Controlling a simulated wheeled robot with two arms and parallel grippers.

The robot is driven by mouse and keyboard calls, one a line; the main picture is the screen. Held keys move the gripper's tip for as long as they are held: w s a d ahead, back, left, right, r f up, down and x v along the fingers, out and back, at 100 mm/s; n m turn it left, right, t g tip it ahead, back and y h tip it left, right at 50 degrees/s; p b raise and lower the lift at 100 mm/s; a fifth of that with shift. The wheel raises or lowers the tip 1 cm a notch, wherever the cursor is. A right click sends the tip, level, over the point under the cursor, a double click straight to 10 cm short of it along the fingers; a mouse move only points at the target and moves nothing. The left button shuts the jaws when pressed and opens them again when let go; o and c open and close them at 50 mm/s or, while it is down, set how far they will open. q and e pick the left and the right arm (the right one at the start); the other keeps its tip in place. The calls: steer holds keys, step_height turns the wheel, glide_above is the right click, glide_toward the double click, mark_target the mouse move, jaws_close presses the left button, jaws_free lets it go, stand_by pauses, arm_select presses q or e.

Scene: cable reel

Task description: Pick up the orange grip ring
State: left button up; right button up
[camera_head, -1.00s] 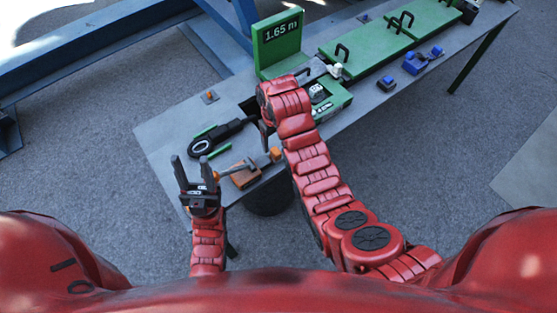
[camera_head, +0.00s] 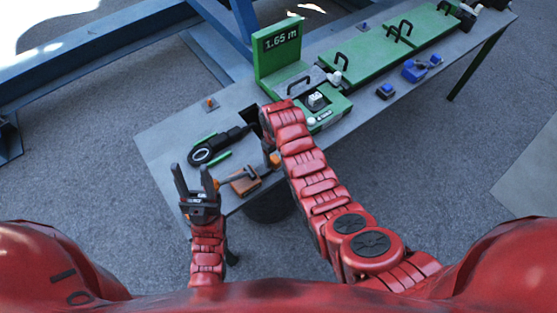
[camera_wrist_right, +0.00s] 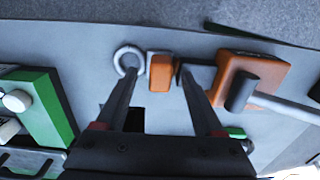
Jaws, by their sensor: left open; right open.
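The orange grip ring (camera_wrist_right: 161,72) lies between the fingertips of my right gripper (camera_wrist_right: 157,76) in the right wrist view. The gripper is open, its right fingertip close to the ring and its left fingertip near a grey eye ring (camera_wrist_right: 128,60). I cannot tell how far above the ring the fingertips are. In the head view the orange grip ring (camera_head: 273,161) shows beside my right forearm, which hides most of the right gripper. An orange-brown block (camera_head: 245,182) holds the rod beside it. My left gripper (camera_head: 192,172) is open and empty, fingers pointing up, at the table's near left edge.
A black tool with a round end (camera_head: 202,154) and green strips lies on the grey table (camera_head: 160,136). A green box with a 1.65 m display (camera_head: 281,45) stands behind my right arm. Blue parts (camera_head: 415,71) lie further right.

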mark_target(277, 160)
steer(key=shift+c, duration=0.3)
jaws_close()
stand_by(0.4)
steer(key=shift+r+b, duration=0.65)
steer(key=shift+b, duration=0.1)
steer(key=shift+s+d+r+b, duration=0.15)
steer(key=shift+r+b, duration=0.1)
steer(key=shift+r, duration=0.3)
steer(key=shift+s+d+r+b, duration=0.1)
steer(key=shift+r+b, duration=0.1)
steer(key=shift+r, duration=0.35)
steer(key=s+d+r+p, duration=0.1)
steer(key=s+d+p, duration=0.8)
steer(key=s, duration=0.3)
steer(key=shift+s+d+r, duration=0.15)
steer(key=shift+r, duration=0.1)
